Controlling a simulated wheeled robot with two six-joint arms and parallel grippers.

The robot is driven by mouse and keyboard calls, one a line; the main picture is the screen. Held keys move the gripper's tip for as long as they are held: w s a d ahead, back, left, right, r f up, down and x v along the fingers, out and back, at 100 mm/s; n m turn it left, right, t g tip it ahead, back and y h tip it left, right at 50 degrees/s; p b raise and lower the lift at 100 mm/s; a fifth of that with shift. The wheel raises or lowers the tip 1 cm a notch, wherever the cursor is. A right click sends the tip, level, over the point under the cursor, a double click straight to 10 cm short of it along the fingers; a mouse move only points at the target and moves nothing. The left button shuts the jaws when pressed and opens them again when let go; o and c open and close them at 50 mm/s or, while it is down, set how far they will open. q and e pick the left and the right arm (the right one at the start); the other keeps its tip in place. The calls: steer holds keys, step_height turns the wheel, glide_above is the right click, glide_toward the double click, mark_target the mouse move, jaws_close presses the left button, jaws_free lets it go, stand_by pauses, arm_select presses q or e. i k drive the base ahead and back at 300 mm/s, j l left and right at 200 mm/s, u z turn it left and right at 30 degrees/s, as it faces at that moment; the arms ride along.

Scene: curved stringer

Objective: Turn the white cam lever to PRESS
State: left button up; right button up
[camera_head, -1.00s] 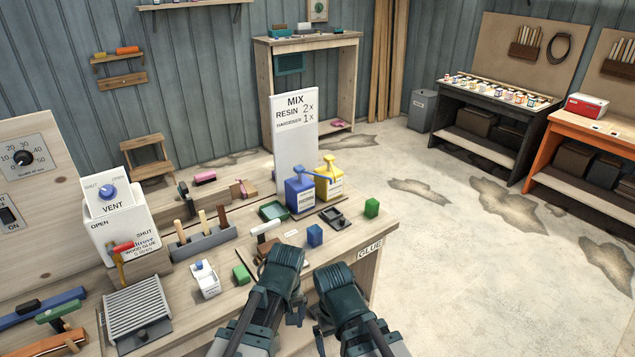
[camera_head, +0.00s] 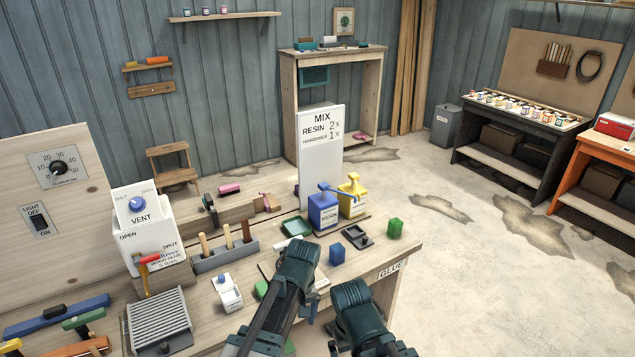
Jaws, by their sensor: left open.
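I cannot make out a cam lever marked PRESS for certain in the head view. A small white bar-shaped piece (camera_head: 287,244) lies on the workbench (camera_head: 408,252) just beyond my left gripper; I cannot tell whether it is the lever. My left gripper (camera_head: 312,308) is over the front of the bench, its fingers partly hidden by its own dark wrist, open and with nothing visible in it. My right gripper (camera_head: 334,334) is low at the front edge, mostly hidden by its own arm, so its jaws cannot be read.
Open floor lies right.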

mark_target(276, 248)
steer(key=i+j+z, duration=0.35)
steer(key=i+j, duration=0.55)
steer(key=j, duration=0.15)
